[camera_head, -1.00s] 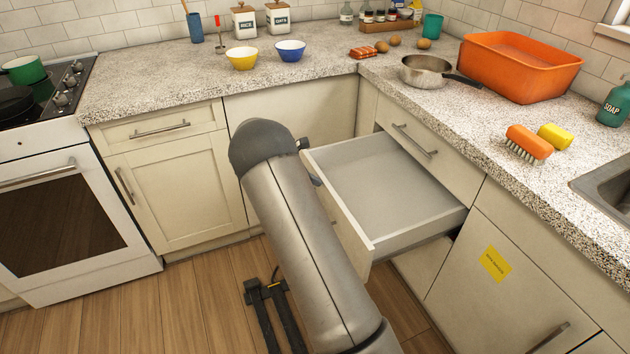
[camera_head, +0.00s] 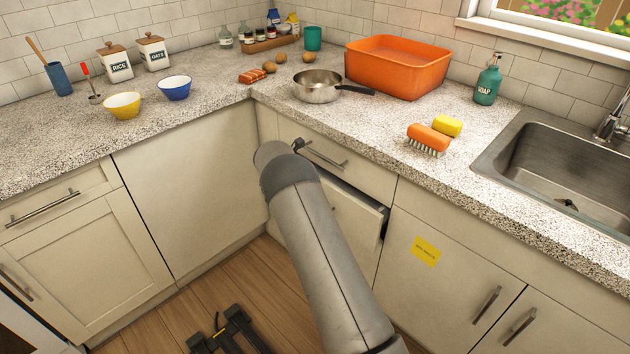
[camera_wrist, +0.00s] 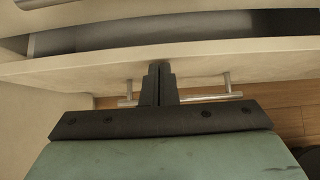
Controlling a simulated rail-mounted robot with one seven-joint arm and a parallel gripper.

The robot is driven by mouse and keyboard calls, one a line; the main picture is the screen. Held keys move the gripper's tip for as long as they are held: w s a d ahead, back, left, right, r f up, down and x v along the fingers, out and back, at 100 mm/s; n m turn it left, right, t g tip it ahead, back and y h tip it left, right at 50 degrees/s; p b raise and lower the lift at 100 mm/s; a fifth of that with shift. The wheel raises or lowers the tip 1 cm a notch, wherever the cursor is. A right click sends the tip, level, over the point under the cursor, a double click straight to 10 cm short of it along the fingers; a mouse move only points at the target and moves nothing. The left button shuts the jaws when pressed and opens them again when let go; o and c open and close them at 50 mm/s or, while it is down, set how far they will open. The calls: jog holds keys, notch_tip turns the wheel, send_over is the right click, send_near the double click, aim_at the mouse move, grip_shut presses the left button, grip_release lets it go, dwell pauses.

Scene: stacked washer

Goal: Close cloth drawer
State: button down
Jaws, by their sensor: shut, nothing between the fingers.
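The cloth drawer (camera_head: 352,232) is a cream drawer below the top drawer in the right-hand cabinet run. It stands slightly open, with a dark narrow gap above its front. In the wrist view its front (camera_wrist: 100,66) runs across the picture, with a metal bar handle (camera_wrist: 210,98) on its outer face. My gripper (camera_wrist: 160,68) is shut and empty, its fingertips at the drawer front between the handle's two posts; they look to be touching it. In the head view my arm hides the gripper and the left part of the drawer. The drawer's contents are not visible.
A closed top drawer with a bar handle (camera_head: 320,156) sits just above. The counter holds a saucepan (camera_head: 317,88), an orange tub (camera_head: 397,68) and a scrub brush (camera_head: 428,138). A cabinet with a yellow note (camera_head: 427,251) stands to the right. Wooden floor lies below.

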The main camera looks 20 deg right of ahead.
jog(key=shift+w+d, duration=0.25)
jog(key=shift+d, duration=0.2)
jog(key=shift+a, duration=0.15)
